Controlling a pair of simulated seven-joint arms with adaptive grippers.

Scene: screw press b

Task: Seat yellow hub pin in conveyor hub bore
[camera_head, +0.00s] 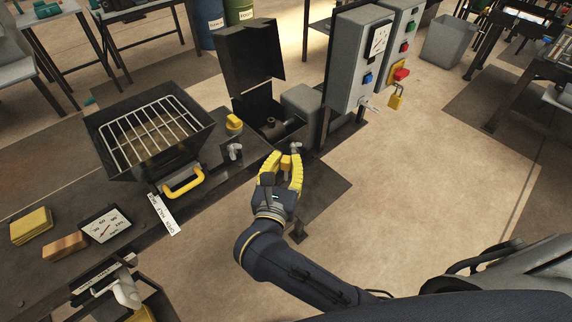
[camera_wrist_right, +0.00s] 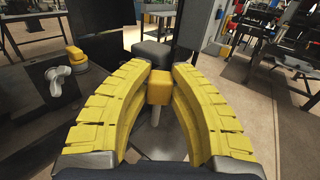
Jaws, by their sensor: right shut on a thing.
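The yellow hub pin has a yellow block head (camera_wrist_right: 159,86) and a grey shank (camera_wrist_right: 154,115) that shows in the right wrist view. My right gripper (camera_head: 284,165) is shut on it, with the head between the two yellow fingertips. In the head view the pin head (camera_head: 286,162) shows between the fingers, at the front edge of the bench. Beyond it is an open dark housing (camera_head: 257,105) with a dark round part (camera_head: 271,125) inside, possibly the hub. I cannot make out the bore, and the pin appears apart from that part. My left gripper is not in view.
A grey control cabinet (camera_head: 353,60) stands right of the housing. A tray with a wire rack (camera_head: 150,130) and yellow handle (camera_head: 184,183) lies left. A yellow knob (camera_head: 234,122) and a grey lever (camera_head: 235,150) sit between. Open floor (camera_head: 430,180) lies right.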

